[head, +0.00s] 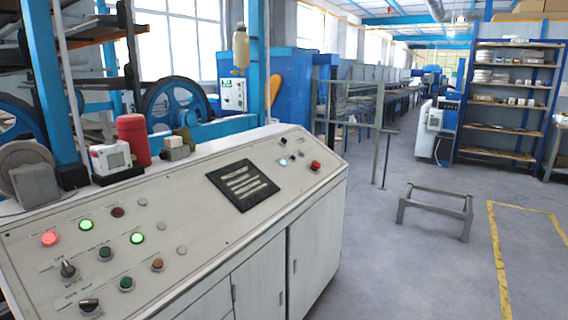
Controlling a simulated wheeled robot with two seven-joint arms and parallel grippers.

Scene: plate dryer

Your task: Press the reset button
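A light control panel (210,235) slopes across the left and middle of the head view. Its left part has a lit red button (49,239), two lit green buttons (86,225) (137,238), a dark red button (117,212), two dark green buttons (105,254) (126,284) and an orange-brown button (158,264). Two black selector knobs (68,268) (89,305) sit near the front left. At the far right end are a lit bluish-white button (283,162) and a red button (315,165). The labels are too small to read, so I cannot tell which is reset. Neither gripper shows.
A red canister (133,141) and a white device (111,158) stand along the panel's back edge. A low metal frame (436,206) stands on the floor at right, with shelves (508,102) behind. The grey floor right of the cabinet is mostly clear.

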